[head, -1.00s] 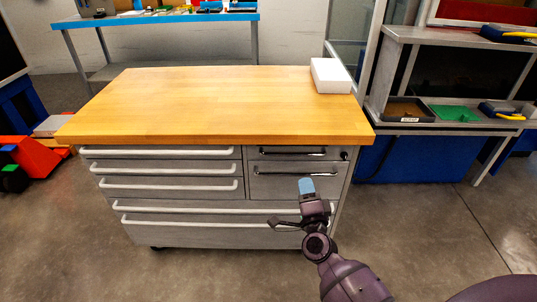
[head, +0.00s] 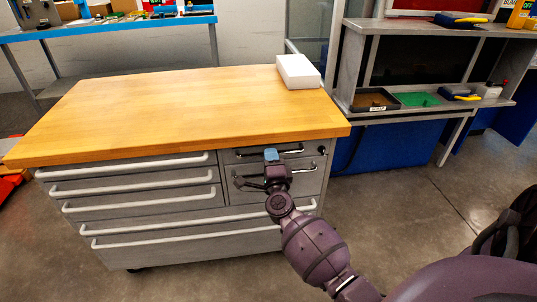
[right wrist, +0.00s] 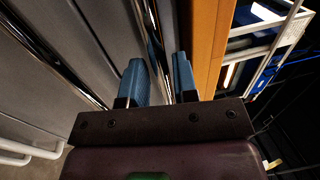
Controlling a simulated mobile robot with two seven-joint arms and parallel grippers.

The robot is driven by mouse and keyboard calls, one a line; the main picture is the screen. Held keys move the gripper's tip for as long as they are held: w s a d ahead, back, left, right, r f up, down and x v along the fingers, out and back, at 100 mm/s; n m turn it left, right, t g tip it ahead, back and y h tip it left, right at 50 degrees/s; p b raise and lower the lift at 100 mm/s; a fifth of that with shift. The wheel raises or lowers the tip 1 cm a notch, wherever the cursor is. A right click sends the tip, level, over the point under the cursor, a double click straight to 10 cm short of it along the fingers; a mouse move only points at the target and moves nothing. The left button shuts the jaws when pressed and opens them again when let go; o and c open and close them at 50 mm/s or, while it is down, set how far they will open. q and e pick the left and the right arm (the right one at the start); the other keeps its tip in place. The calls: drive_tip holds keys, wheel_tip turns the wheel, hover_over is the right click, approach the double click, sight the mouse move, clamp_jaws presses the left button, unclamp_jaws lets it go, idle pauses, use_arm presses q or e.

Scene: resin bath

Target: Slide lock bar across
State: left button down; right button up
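The grey drawer cabinet (head: 150,205) stands under a wooden top. Its upper right drawer has a chrome bar handle (head: 290,152), partly hidden by my right gripper (head: 271,156). In the right wrist view a chrome bar (right wrist: 154,45) runs between the two blue fingertips of my right gripper (right wrist: 160,80). The fingers are open, with space beside the bar. A second chrome bar (right wrist: 50,55) lies to the left in that view. A small dark round lock (head: 321,150) is at the cabinet's upper right corner. I cannot make out a separate lock bar. My left gripper is not in view.
The wooden top (head: 180,110) overhangs the drawers, close beside my right gripper; a white box (head: 298,72) lies on it. A grey shelf unit (head: 420,70) with trays stands at the right. The floor (head: 420,220) right of the cabinet is clear.

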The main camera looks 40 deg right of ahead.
drive_tip(key=shift+x, duration=0.85)
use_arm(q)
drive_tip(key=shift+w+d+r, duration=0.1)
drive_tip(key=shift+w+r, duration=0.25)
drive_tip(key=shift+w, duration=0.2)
use_arm(e)
drive_tip(key=shift+w+d, duration=0.1)
drive_tip(key=shift+w, duration=0.1)
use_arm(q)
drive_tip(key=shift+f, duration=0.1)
use_arm(e)
drive_tip(key=shift+c, duration=0.3)
clamp_jaws()
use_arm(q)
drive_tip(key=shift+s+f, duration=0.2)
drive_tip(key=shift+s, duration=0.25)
